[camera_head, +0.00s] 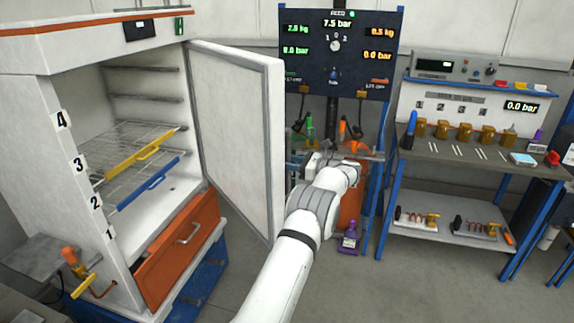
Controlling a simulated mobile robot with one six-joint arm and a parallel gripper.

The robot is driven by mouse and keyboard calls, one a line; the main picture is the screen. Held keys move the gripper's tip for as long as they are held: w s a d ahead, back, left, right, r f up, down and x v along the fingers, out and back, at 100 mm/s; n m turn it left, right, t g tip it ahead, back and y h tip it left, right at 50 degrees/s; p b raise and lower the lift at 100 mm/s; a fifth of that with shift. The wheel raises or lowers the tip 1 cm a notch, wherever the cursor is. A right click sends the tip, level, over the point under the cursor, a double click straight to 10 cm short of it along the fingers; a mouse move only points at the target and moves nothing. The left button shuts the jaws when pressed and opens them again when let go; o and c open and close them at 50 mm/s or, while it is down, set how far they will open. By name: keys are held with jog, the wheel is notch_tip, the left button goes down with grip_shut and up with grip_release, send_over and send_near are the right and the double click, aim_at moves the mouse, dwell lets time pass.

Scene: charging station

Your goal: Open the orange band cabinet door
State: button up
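The cabinet (40,90) with the orange band (75,24) along its top stands at the left. Its white door (235,120) with a grey frame is swung wide open, hinged at the cabinet's right side, its inner face showing. Inside are wire shelves with a yellow front (134,160) and a blue front (148,183). The door's outer face and handle are hidden. My arm reaches up from the bottom, right of the door. My gripper (313,163) is small and partly hidden at its end, beyond the door's free edge; its fingers are not clear.
An orange drawer (180,245) sits below the cabinet opening. A dark gauge panel (338,55) stands behind my arm, with a purple bottle (350,238) on the floor. A workbench (470,160) with tools is at the right. Floor between is partly clear.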

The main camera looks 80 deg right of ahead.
jog(key=s+a+b, duration=0.1)
jog(key=s, duration=0.7)
jog(key=shift+a+b, duration=0.2)
jog(key=shift+b, duration=0.15)
jog(key=shift+w, duration=0.1)
jog(key=shift+c, duration=0.2)
